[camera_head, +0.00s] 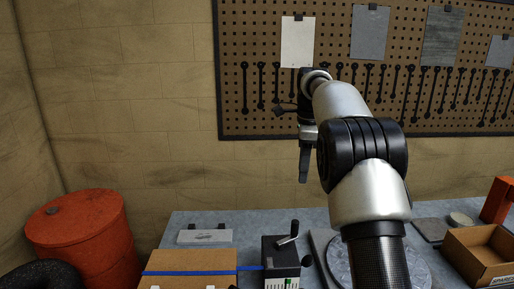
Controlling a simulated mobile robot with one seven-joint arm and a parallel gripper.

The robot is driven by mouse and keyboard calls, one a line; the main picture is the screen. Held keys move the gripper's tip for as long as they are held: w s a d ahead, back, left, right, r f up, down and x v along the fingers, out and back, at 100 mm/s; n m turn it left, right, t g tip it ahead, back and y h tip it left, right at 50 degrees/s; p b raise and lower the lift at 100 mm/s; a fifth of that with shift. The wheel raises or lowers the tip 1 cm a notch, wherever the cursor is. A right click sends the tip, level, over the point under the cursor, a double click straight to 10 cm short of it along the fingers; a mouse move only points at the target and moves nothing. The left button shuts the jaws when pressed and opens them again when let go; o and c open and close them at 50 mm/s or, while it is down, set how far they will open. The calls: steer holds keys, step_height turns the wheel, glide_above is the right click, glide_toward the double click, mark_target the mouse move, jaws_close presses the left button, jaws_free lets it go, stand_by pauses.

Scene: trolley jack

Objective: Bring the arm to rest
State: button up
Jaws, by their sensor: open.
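My gripper (304,178) hangs pointing down at the end of my raised arm, left of the arm's upper links. It is seen from behind and nearly edge-on, so the gap between the fingers hardly shows. It is open, with nothing visible in it. It is above the grey workbench (250,219) in the picture and clear of the things on it. My arm hides part of the bench and pegboard.
A pegboard (262,50) with several wrenches and hanging sheets is behind. On the bench are a cardboard box (190,262), a black device with a lever (281,257), a round grey plate (418,270) and an open carton (482,248). A red drum (88,235) stands left.

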steer(key=s+a+r+n+t, duration=0.1)
steer(key=s+r+n, duration=0.4)
steer(key=s, duration=0.4)
steer(key=s+a+r+n+t, duration=0.1)
steer(key=s+r+n, duration=0.35)
steer(key=s, duration=0.55)
steer(key=s+f+n+t, duration=0.1)
steer(key=s+f+n, duration=0.2)
steer(key=s, duration=0.3)
steer(key=s+f+n, duration=0.3)
steer(key=s+n, duration=0.1)
steer(key=s, duration=0.3)
steer(key=s+a+f+n+t, duration=0.1)
steer(key=s+f+n, duration=0.2)
steer(key=s, duration=0.3)
steer(key=shift+s+f+n+t, duration=0.25)
steer(key=shift+f+n+t, duration=0.05)
steer(key=shift+n, duration=0.05)
steer(key=shift+a, duration=0.1)
